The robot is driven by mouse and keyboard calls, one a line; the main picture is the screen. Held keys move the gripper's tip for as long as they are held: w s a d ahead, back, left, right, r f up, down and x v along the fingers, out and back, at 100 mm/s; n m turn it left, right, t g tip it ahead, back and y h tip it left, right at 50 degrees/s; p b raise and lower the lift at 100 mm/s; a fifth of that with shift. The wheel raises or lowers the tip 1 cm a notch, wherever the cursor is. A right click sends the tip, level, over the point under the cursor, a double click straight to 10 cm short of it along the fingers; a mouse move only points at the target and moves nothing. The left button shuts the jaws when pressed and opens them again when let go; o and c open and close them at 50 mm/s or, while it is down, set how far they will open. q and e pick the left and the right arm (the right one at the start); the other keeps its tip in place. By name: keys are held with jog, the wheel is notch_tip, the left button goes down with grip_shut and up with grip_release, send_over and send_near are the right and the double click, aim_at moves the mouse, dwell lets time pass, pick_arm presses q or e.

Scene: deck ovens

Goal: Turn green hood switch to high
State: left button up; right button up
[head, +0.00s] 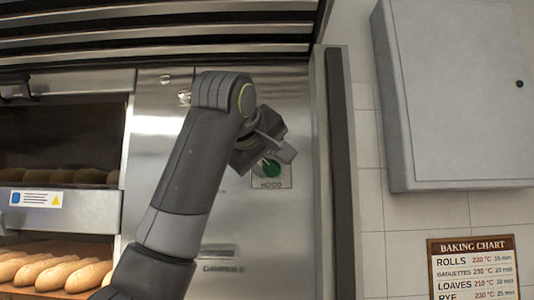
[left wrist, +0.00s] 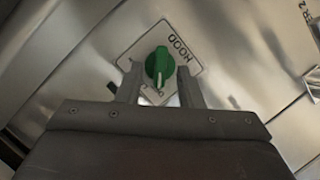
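The green hood switch (head: 271,168) is a round knob on a pale plate marked HOOD, on the steel oven front. In the left wrist view the green knob (left wrist: 159,67) has a light pointer line toward the lower edge of the plate. The plate's other markings are partly hidden. My left gripper (head: 267,154) is at the switch, with its hand just above the knob in the head view. In the left wrist view its two fingers (left wrist: 158,86) are apart, one on each side of the knob. I cannot tell whether they touch it. My right gripper is not in view.
Deck ovens with bread loaves (head: 50,272) are at the left. A dark vertical post (head: 341,170) stands right of the switch panel. A grey wall cabinet (head: 455,95) and a baking chart (head: 473,268) are on the tiled wall at the right.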

pick_arm(q)
jog(key=shift+w+d+f, duration=0.1)
jog(key=shift+w, duration=0.15)
grip_shut()
